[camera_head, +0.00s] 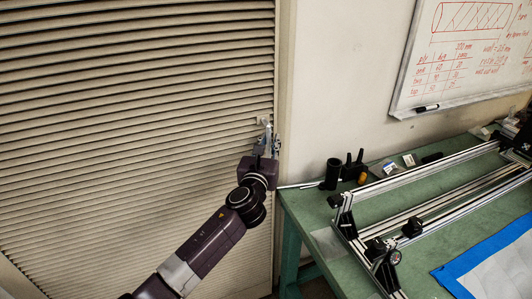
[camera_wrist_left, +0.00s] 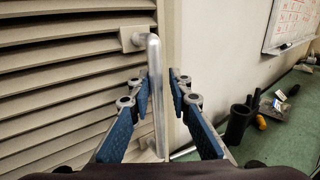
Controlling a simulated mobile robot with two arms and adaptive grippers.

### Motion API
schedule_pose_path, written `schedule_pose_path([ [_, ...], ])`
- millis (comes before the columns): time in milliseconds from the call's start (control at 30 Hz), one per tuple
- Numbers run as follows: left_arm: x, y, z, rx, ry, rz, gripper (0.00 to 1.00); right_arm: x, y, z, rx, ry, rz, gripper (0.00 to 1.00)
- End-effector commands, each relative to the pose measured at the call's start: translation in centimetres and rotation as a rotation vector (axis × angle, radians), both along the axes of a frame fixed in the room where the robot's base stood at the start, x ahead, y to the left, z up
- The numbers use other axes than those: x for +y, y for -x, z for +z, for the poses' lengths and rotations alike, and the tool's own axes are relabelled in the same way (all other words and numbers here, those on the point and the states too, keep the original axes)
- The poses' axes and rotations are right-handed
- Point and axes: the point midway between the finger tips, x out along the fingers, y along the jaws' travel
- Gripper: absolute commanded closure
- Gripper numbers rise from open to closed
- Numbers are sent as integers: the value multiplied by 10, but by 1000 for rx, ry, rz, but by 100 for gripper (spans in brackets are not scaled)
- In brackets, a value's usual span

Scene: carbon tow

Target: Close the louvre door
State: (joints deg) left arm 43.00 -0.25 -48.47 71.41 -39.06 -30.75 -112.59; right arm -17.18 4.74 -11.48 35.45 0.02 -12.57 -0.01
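The louvre door (camera_head: 130,110) is beige with horizontal slats and fills the left of the head view. Its right edge lies beside the pale wall, and I see no clear gap there. A metal bar handle (camera_wrist_left: 155,85) stands near that edge; it shows in the left wrist view, running lengthwise between my fingers. My left gripper (camera_head: 267,143) is at the handle. In the left wrist view its blue-padded fingers (camera_wrist_left: 160,100) are apart on either side of the bar, with space between pads and bar. My right gripper is in neither view.
A green-topped table (camera_head: 340,267) stands right of the door, its near corner close to my left arm. It carries an aluminium rail frame (camera_head: 425,212), black cylinders (camera_head: 333,174) and small items. A whiteboard (camera_head: 470,55) hangs on the wall above.

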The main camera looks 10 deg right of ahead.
Motion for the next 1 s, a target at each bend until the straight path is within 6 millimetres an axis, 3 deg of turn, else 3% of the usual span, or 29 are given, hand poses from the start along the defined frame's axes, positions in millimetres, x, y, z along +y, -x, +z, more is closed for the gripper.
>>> schedule_pose_path([
  [700,28,94,0,0,-1,-4,82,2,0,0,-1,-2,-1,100],
  [1000,33,109,0,-1,0,-3,82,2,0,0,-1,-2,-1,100],
])
